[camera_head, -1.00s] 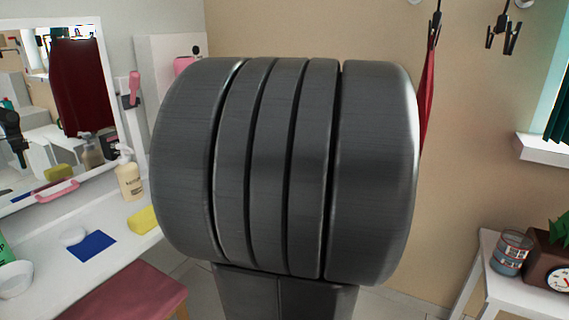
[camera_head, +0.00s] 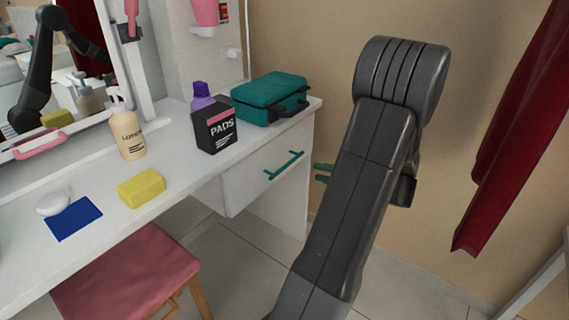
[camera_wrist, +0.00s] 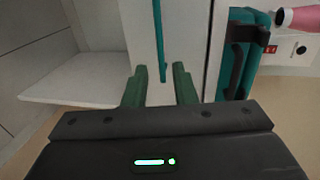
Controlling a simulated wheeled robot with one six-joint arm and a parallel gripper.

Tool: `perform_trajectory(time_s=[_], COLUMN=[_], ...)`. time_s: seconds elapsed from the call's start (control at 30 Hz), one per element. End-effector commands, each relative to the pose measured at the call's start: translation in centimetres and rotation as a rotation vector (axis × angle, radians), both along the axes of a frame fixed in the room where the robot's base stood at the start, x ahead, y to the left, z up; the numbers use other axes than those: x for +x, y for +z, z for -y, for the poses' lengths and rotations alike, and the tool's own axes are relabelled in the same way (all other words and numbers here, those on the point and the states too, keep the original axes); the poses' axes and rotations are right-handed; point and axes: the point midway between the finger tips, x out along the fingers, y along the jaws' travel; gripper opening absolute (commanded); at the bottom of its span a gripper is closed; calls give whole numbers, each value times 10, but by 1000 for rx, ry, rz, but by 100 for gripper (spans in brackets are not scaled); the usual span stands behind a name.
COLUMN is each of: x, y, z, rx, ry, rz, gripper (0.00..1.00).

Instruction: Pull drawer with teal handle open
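The white drawer (camera_head: 243,182) sits under the right end of the white vanity table and looks shut. Its teal bar handle (camera_head: 284,166) runs across its front. In the wrist view the handle (camera_wrist: 158,30) stands upright in the picture, on the white drawer front (camera_wrist: 137,28). My gripper (camera_head: 322,173) is right of the handle and apart from it in the head view, mostly hidden behind my arm. In the wrist view my gripper (camera_wrist: 160,68) is open and empty. Its green fingers lie either side of the handle's lower end in the picture; the exact depth gap is unclear.
A teal case (camera_head: 270,98), a dark pads box (camera_head: 215,129), a lotion bottle (camera_head: 127,134) and a yellow sponge (camera_head: 142,188) stand on the table (camera_head: 100,215). A pink stool (camera_head: 130,275) is in front. Red cloth (camera_head: 510,135) hangs at right. Floor before the drawer is clear.

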Motion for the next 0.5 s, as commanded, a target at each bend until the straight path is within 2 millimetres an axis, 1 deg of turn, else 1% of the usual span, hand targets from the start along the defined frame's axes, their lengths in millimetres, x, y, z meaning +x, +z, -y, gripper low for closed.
perform_trajectory(time_s=[0.03, 0.3, 0.5], x=[4, 37, 58], y=[-3, -16, -22], z=[-8, -54, -83], rx=[0, -2, -1], ry=[6, 8, 6], rz=[0, -3, -4], gripper=[25, 25, 25])
